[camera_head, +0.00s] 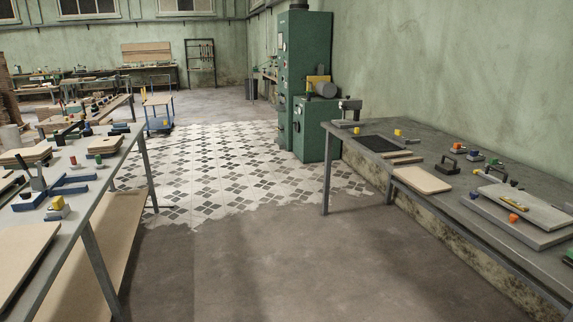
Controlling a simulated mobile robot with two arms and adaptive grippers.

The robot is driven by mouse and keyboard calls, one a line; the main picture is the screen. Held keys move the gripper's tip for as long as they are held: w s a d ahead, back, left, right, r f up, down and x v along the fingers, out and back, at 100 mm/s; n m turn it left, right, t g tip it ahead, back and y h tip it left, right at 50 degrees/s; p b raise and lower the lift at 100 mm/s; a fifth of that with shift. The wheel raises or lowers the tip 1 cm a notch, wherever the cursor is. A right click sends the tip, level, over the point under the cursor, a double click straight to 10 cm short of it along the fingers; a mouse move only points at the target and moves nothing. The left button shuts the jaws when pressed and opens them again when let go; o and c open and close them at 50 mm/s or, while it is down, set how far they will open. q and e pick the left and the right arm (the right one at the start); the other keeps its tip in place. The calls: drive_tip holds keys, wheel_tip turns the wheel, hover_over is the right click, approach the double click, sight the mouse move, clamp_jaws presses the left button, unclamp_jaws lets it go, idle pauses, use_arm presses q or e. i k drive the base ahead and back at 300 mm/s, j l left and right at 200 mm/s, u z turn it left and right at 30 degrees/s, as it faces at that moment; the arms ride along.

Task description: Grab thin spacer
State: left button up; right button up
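I cannot tell for certain which thing is the thin spacer. Narrow flat wooden strips (404,159) lie on the right workbench (345,140), behind a pale tan board (422,180) at the bench's front edge. A black flat mat (377,143) lies behind the strips. Larger grey flat boards (520,205) are stacked on the near part of this bench, with small orange and blue pieces on and around them. Neither of my grippers is in view.
The left workbench (75,215) carries stacked boards (25,154), a blue clamp-like fixture (70,187) and small coloured blocks. Open floor (235,265) lies between the benches. A green machine cabinet (306,85) stands at the back, and a blue cart (158,113) stands farther left.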

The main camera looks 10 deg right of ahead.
sight(385, 156)
drive_tip(key=i+z, duration=0.4)
drive_tip(key=i+j+z, duration=0.2)
drive_tip(key=i+z, duration=0.2)
drive_tip(key=i, duration=0.2)
drive_tip(key=i+j+z, duration=0.35)
drive_tip(key=i, duration=0.15)
drive_tip(key=i+j+z, duration=0.15)
drive_tip(key=i, duration=0.35)
drive_tip(key=i+j+z, duration=0.15)
drive_tip(key=i, duration=0.3)
drive_tip(key=i+j+z, duration=0.15)
drive_tip(key=i, duration=0.35)
